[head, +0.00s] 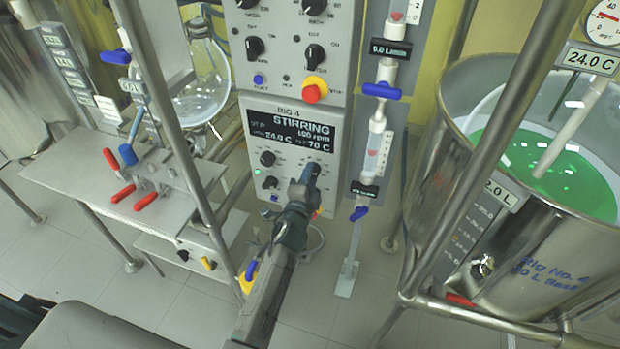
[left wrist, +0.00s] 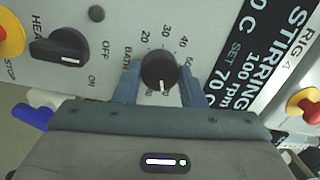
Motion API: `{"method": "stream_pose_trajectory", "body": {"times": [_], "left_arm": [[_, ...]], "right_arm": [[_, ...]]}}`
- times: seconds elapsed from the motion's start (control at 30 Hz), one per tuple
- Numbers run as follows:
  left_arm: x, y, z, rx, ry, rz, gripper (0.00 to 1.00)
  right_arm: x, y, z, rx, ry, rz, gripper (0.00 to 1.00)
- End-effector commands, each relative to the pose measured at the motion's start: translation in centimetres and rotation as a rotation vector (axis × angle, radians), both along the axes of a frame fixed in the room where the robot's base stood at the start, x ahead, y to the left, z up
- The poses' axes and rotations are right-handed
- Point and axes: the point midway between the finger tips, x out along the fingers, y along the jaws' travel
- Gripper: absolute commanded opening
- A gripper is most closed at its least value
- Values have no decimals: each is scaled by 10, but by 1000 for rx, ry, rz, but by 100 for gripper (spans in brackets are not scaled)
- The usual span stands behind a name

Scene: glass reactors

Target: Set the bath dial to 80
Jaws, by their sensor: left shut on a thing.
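The bath dial (left wrist: 158,68) is a round black knob with a white pointer line, marked BATH on the control panel. In the left wrist view its pointer aims toward the bottom of the picture; the marks there are partly hidden. My left gripper (left wrist: 160,86) has one blue-grey finger on each side of the dial and is shut on it. In the head view my left gripper (head: 309,176) reaches the lower right of the panel and hides the dial. The display (head: 290,132) reads STIRRING, 100 rpm, 24.0 C and SET 70 C. My right gripper is not in view.
A black HEAT switch (left wrist: 58,50) sits beside the dial. Other black knobs (head: 268,158) and a red stop button (head: 312,92) are on the panel. A steel bath with green liquid (head: 570,180) stands right; a steel bench (head: 70,170) with red-handled clamps stands left.

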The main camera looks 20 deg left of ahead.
Motion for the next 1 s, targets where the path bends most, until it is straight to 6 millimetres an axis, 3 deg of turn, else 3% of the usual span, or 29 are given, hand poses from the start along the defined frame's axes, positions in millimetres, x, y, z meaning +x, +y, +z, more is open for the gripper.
{"method": "stream_pose_trajectory", "body": {"times": [0.5,1.0], "left_arm": [[-1,1,-3,388,-9,-1,14],[-1,1,-3,490,-14,-2,14]], "right_arm": [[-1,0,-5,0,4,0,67],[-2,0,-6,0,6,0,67]]}}
